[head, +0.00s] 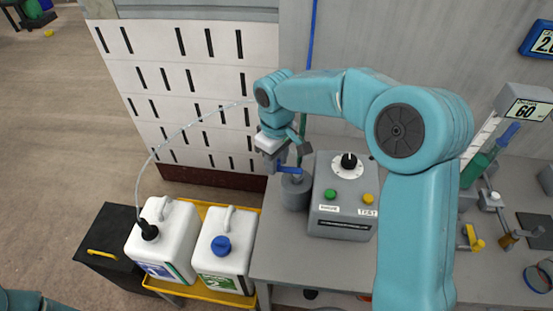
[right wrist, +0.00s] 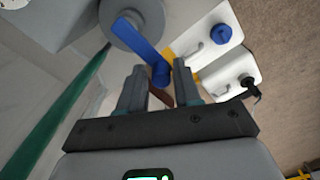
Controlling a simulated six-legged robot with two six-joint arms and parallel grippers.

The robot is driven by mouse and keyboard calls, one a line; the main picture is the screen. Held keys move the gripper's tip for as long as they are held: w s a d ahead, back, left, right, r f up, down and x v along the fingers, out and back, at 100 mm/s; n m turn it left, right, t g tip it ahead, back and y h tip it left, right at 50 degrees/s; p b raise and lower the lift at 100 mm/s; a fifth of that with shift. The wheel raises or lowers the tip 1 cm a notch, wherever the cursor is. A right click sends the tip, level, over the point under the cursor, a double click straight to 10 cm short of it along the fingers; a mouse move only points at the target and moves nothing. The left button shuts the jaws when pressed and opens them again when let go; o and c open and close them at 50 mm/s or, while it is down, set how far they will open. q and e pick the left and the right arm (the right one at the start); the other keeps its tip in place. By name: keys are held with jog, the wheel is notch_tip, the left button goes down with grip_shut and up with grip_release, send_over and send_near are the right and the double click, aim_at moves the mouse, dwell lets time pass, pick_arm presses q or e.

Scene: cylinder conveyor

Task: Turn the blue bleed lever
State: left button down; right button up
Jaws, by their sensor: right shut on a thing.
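The blue bleed lever (head: 289,170) sits on top of a grey cylindrical fitting (head: 296,192) at the left edge of the bench. My right gripper (head: 284,155) reaches down over it. In the right wrist view the blue lever (right wrist: 137,38) runs from the round grey fitting (right wrist: 136,14) to its rounded end, which lies between the two fingers of my right gripper (right wrist: 159,73). The gripper is shut on that end. In the head view the gripper partly hides the lever. My left gripper is out of view.
A grey control box (head: 342,215) with a knob and buttons stands just right of the fitting. Two white jugs (head: 163,238) (head: 226,247) stand in a yellow tray (head: 215,294) at left. A green upright pipe (head: 302,124) rises behind the lever.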

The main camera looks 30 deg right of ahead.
jog(key=o, duration=0.4)
jog(key=shift+s, duration=0.1)
jog(key=shift+c, duration=0.4)
jog(key=shift+o, duration=0.2)
jog(key=shift+s+a+f+b, duration=0.1)
jog(key=shift+s+a+b, duration=0.2)
jog(key=shift+s, duration=0.1)
jog(key=shift+o, duration=0.2)
jog(key=shift+s+a, duration=0.1)
jog(key=shift+s, duration=0.3)
